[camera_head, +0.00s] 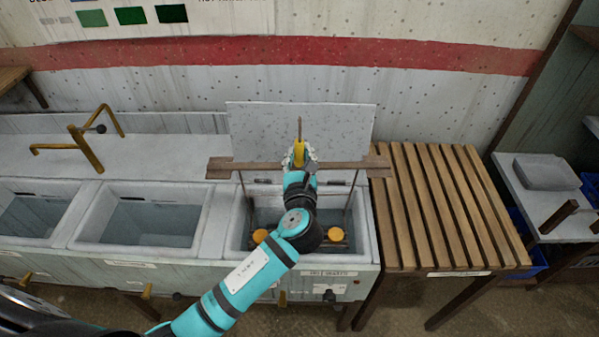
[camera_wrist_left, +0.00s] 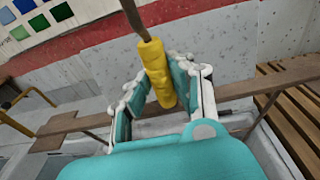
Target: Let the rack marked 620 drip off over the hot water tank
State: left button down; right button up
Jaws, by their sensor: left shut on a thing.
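A rack with a brown crossbar (camera_head: 228,168) spans the rightmost tank (camera_head: 240,215). Its thin rods (camera_head: 350,195) run down into the tank. Two orange round parts (camera_head: 335,234) show low between the tank walls. I cannot tell whether they are in the water or above it. My left gripper (camera_head: 299,157) is shut on the rack's yellow handle (camera_wrist_left: 155,65), above the crossbar's middle. The crossbar also shows in the left wrist view (camera_wrist_left: 270,83). The tank's front label (camera_head: 330,273) is too small to read surely, and no 620 mark is legible. My right gripper is out of view.
A speckled lid panel (camera_head: 345,125) stands upright behind the tank. Two more open basins (camera_head: 150,220) lie to the left, with a brass tap (camera_head: 85,148) behind. A wooden slatted bench (camera_head: 450,205) adjoins on the right, its top clear.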

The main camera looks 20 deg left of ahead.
aim_at(299, 117)
pick_arm(q)
jog(key=shift+h, duration=0.5)
jog(key=r+p, duration=0.2)
jog(key=r, duration=0.2)
jog(key=w+r+p, duration=0.1)
jog(key=r+p, duration=0.1)
jog(key=r, duration=0.3)
jog(key=r+p, duration=0.2)
jog(key=r, duration=0.2)
jog(key=shift+w+a+r, duration=0.15)
jog(key=shift+a, duration=0.2)
notch_tip(299, 117, down, 2)
jog(key=b, duration=0.2)
jog(key=shift+f+b, duration=0.25)
jog(key=shift+b, duration=0.15)
jog(key=c, duration=1.7)
grip_release()
jog(key=shift+r, duration=0.1)
grip_shut()
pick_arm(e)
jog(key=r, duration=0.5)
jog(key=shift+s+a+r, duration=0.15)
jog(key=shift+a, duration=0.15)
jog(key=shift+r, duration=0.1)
pick_arm(q)
jog(key=shift+d+p, duration=0.2)
jog(key=shift+p, duration=0.45)
jog(key=shift+s, duration=0.2)
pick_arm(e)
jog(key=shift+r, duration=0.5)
